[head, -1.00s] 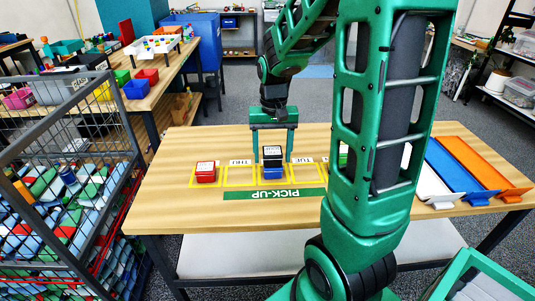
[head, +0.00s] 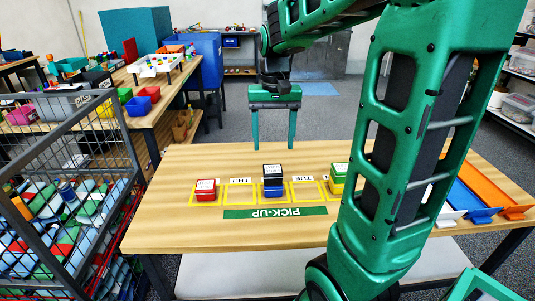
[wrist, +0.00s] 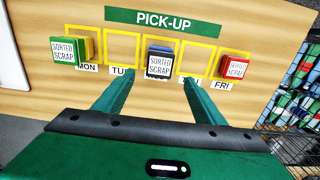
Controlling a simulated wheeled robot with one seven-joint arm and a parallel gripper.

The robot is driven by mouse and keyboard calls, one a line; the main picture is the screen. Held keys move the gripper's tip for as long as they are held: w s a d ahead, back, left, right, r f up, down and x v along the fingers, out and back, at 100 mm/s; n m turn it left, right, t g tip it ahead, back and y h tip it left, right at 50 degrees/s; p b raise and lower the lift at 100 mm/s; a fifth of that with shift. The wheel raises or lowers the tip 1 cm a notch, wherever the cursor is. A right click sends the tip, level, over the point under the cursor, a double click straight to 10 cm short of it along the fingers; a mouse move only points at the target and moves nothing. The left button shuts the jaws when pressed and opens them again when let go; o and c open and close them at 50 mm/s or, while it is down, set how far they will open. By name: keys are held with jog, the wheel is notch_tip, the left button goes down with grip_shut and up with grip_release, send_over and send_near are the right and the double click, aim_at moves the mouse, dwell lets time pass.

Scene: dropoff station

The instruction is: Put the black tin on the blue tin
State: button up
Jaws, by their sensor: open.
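The black tin (head: 273,174) with a white label sits on top of the blue tin (head: 273,190) in the middle yellow square of the pick-up row. In the wrist view the black tin's white-labelled top (wrist: 159,64) hides most of the blue tin. My gripper (head: 272,146) is open and empty. It is raised above and behind the stack, its fingers apart from both tins. In the wrist view its two fingers (wrist: 160,82) point toward the stack with clear space between them.
A red tin (head: 206,190) stands in the left end square. A green and yellow stack (head: 339,177) stands at the right, partly behind my arm. White, blue and orange ramps (head: 487,194) lie at the table's right end. A wire cage (head: 75,190) stands left of the table (head: 180,235).

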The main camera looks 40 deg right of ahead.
jog(key=s+f, duration=0.3)
jog(key=s, duration=0.7)
jog(key=s+a+f, duration=0.1)
jog(key=s+f, duration=0.2)
jog(key=s, duration=0.8)
jog(key=shift+a, duration=0.25)
